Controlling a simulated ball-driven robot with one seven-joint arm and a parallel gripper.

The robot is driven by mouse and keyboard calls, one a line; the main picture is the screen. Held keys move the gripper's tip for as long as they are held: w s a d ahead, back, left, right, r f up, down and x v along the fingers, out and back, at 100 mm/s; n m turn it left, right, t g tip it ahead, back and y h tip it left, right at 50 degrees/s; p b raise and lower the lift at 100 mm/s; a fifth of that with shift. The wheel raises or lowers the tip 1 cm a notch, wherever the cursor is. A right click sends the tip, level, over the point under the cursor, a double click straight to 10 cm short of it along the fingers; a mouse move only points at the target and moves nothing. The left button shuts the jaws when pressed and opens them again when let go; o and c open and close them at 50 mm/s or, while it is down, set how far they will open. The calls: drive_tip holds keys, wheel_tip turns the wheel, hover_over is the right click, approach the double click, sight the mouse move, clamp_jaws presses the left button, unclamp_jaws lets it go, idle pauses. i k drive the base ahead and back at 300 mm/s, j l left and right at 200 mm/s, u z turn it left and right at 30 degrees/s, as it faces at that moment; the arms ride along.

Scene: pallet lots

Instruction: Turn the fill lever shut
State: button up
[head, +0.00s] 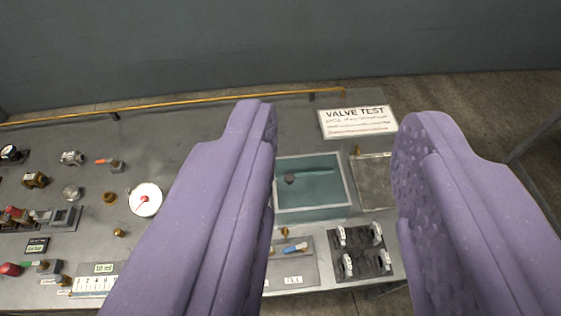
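My gripper (340,112) shows as two purple fingers set wide apart, open with nothing between them, above the bench. Several levers show, and I cannot tell which is the fill lever. A blue-handled lever (293,248) lies on a grey plate between the fingers, low in the picture. A small orange-handled lever (105,161) is on a fitting at left. A red-handled valve (12,269) is at the lower left edge. A water-filled tank (347,182) with a dark fitting (290,179) in it lies between the fingers. The left finger hides part of the bench.
A "VALVE TEST" sign (358,122) lies at the back right. A white round dial (145,200) and several brass fittings stand at left. A dark plate (362,255) holds several white clips. A yellow rail (180,103) runs along the back edge.

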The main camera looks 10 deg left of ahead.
sight(303, 244)
drive_tip(key=i+l, duration=0.35)
drive_tip(key=i+l+u, duration=0.15)
drive_tip(key=i+l, duration=0.25)
drive_tip(key=l, duration=0.15)
drive_tip(key=i+l, duration=0.35)
drive_tip(key=l, duration=0.15)
drive_tip(key=u, duration=1.45)
